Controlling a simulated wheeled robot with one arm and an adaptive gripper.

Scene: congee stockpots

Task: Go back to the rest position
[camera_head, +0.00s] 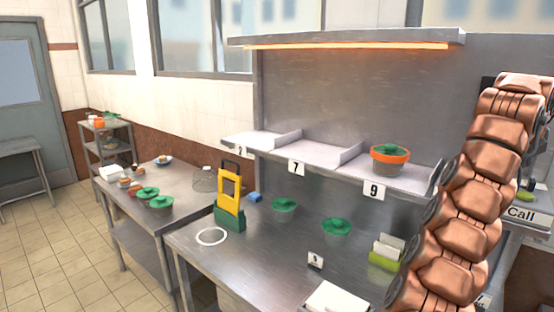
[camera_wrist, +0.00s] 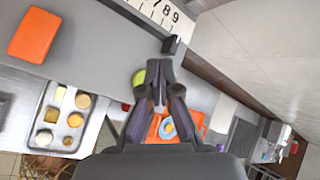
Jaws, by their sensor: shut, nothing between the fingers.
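My gripper (camera_wrist: 158,95) shows in the wrist view with its dark fingers together and nothing between them. It hangs above a grey counter and the floor beyond. Below its fingers is an orange tray (camera_wrist: 196,120) with a blue ring-shaped thing (camera_wrist: 168,129), partly hidden by the fingers. A yellow-green round thing (camera_wrist: 138,78) lies just left of the fingertips. In the head view my copper arm rises along the right side; my gripper is outside that view.
An orange-rimmed bowl with a green lid (camera_head: 390,157) stands on the shelf above label 9. Green-lidded bowls (camera_head: 284,207) and a yellow-green stand (camera_head: 229,200) are on the steel counter (camera_head: 262,262). A food tray (camera_wrist: 42,136) and an orange block (camera_wrist: 34,35) lie left in the wrist view.

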